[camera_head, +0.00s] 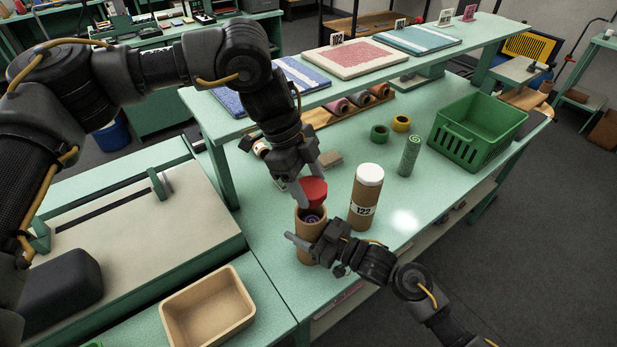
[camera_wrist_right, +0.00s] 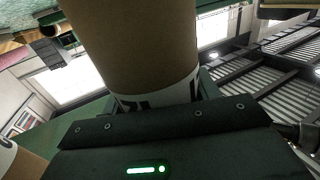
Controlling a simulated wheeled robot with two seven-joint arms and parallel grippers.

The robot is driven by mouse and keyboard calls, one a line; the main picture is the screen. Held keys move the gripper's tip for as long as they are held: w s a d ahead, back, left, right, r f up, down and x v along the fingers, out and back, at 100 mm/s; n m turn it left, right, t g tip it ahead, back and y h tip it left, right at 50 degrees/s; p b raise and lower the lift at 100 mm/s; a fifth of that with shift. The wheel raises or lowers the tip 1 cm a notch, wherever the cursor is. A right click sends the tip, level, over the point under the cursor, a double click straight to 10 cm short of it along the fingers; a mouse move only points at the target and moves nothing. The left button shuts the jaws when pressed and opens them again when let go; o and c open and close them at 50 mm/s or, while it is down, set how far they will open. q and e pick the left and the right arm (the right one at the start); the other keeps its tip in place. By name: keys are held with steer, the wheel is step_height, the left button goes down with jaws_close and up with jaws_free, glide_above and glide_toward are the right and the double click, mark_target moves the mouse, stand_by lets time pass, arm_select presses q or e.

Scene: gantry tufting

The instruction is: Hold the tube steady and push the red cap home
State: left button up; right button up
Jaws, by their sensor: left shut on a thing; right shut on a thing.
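A brown cardboard tube (camera_head: 305,251) stands upright on the green table in the head view, its top end open with something purple inside. My right gripper (camera_head: 308,243) is shut around it. In the right wrist view the tube (camera_wrist_right: 135,50) fills the middle, with a white printed label low on it. My left gripper (camera_head: 312,186) is shut on the red cap (camera_head: 314,191). It holds the cap just above the tube's open end, slightly to the right and tilted; the cap is not seated in the tube.
A second tube (camera_head: 366,197) with a white cap and label 122 stands to the right. A green roll (camera_head: 409,156), tape rolls (camera_head: 380,133) and a green crate (camera_head: 480,128) stand farther right. A tan bin (camera_head: 207,309) is at front left. A raised shelf (camera_head: 470,38) runs behind.

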mark_target(309, 197)
arm_select(q)
steer(key=shift+f, duration=2.05)
steer(key=shift+f, duration=1)
stand_by(0.5)
steer(key=o, duration=1.1)
steer(key=shift+r, duration=0.15)
steer(key=v, duration=1.1)
steer(key=shift+a+r, duration=0.15)
steer(key=shift+r, duration=0.25)
